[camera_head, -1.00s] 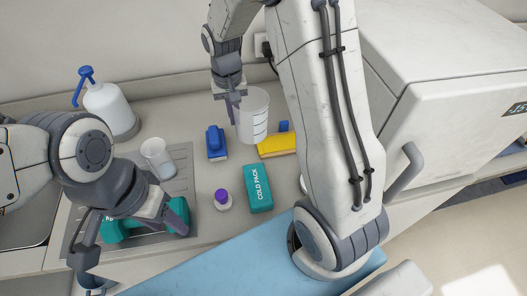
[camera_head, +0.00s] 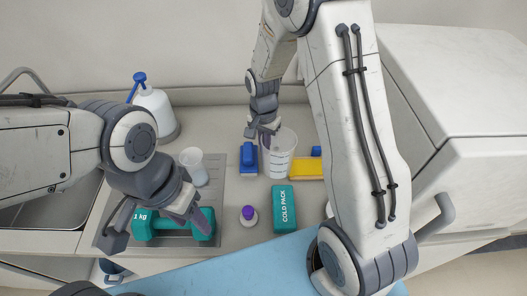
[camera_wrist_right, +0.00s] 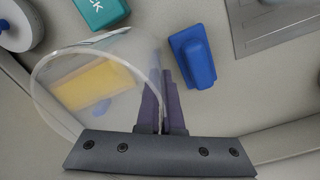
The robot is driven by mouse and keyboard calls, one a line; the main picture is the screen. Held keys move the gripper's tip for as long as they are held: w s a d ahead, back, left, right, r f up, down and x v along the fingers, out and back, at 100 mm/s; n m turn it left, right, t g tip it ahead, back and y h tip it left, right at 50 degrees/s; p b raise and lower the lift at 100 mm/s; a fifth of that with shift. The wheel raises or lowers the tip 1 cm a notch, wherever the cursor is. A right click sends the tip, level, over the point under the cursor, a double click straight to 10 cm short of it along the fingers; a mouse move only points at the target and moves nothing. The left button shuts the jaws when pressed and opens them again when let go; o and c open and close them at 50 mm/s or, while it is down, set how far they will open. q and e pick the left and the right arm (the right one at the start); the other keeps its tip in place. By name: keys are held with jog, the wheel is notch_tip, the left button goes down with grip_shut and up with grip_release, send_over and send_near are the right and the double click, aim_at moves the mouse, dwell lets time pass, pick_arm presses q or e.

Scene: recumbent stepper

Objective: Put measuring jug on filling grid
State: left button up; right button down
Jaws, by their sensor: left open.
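The measuring jug (camera_head: 280,158) is a clear, upright beaker with dark marks, right of the grey ribbed filling grid (camera_head: 218,215). My right gripper (camera_head: 264,134) is shut on its rim. In the right wrist view the two purple fingers (camera_wrist_right: 161,105) are close together at the jug's wall (camera_wrist_right: 62,75). Whether the jug's base touches the counter I cannot tell. My left gripper (camera_head: 160,222) is open over a green 1 kg dumbbell (camera_head: 144,228) lying on the grid. A plain clear cup (camera_head: 194,167) stands at the grid's back.
A blue block (camera_head: 248,158) stands between grid and jug. A yellow item (camera_head: 308,169) lies right of the jug. A purple-capped bottle (camera_head: 248,216) and a green cold pack (camera_head: 284,208) are in front. A white pump bottle (camera_head: 155,108) is behind.

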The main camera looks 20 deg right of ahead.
jog(key=f, duration=0.1)
jog(key=f+p, duration=0.1)
jog(key=f, duration=0.2)
jog(key=shift+w+a+p, duration=0.25)
jog(key=shift+a+p, duration=0.05)
jog(key=shift+a, duration=0.05)
jog(key=shift+f, duration=0.25)
jog(key=shift+f, duration=0.2)
jog(key=c, duration=1.1)
grip_release()
